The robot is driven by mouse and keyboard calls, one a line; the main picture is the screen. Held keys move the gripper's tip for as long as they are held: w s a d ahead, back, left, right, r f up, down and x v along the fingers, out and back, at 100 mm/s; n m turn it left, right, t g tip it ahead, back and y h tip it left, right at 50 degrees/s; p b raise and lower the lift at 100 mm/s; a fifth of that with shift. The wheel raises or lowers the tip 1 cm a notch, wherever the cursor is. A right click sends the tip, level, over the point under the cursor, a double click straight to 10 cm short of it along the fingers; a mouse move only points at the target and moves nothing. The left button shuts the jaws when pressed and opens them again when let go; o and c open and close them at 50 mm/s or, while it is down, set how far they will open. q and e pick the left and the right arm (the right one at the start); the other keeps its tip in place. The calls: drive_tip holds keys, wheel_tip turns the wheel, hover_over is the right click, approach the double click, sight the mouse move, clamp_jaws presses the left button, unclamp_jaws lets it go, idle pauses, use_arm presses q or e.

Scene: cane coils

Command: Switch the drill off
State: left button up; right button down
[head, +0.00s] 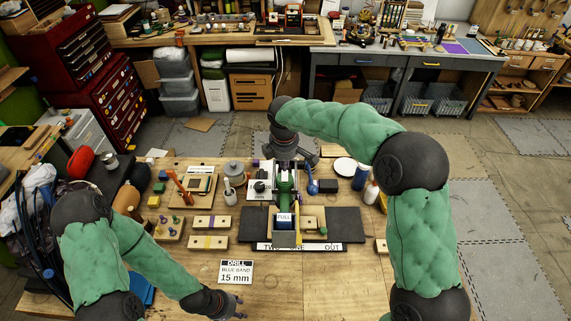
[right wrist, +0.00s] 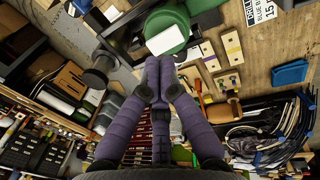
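The green drill (head: 287,187) stands in the middle of the wooden workbench, with a blue part labelled "FULL" (head: 284,218) at its front. My right gripper (head: 290,158) is above and behind the drill's top and hides part of it. In the right wrist view its purple fingers (right wrist: 160,62) converge with tips together, beside the green drill head (right wrist: 166,32) and its white panel. I see nothing held between them. I cannot make out a switch. My left gripper (head: 232,304) is low over the bench's front, away from the drill; its finger opening is unclear.
A card (head: 236,272) reads "DRILL BLUE BAND 15 mm". Wooden blocks with coloured bands (head: 209,242) lie left of the drill. A white bottle (head: 230,192) and a blue-handled tool (head: 312,182) stand close to it. Bare bench lies at the front right.

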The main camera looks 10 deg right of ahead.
sight(285, 181)
use_arm(q)
drive_tip(key=shift+f+b, duration=0.4)
drive_tip(key=shift+b, duration=0.4)
drive_tip(key=shift+d, duration=0.1)
use_arm(e)
wheel_tip(285, 181, up, 10)
drive_tip(key=s, duration=0.2)
drive_tip(key=shift+a+r, duration=0.15)
drive_tip(key=shift+r, duration=0.1)
drive_tip(key=shift+w, duration=0.1)
use_arm(q)
drive_tip(key=shift+s+f, duration=0.1)
use_arm(e)
drive_tip(key=shift+f, duration=0.1)
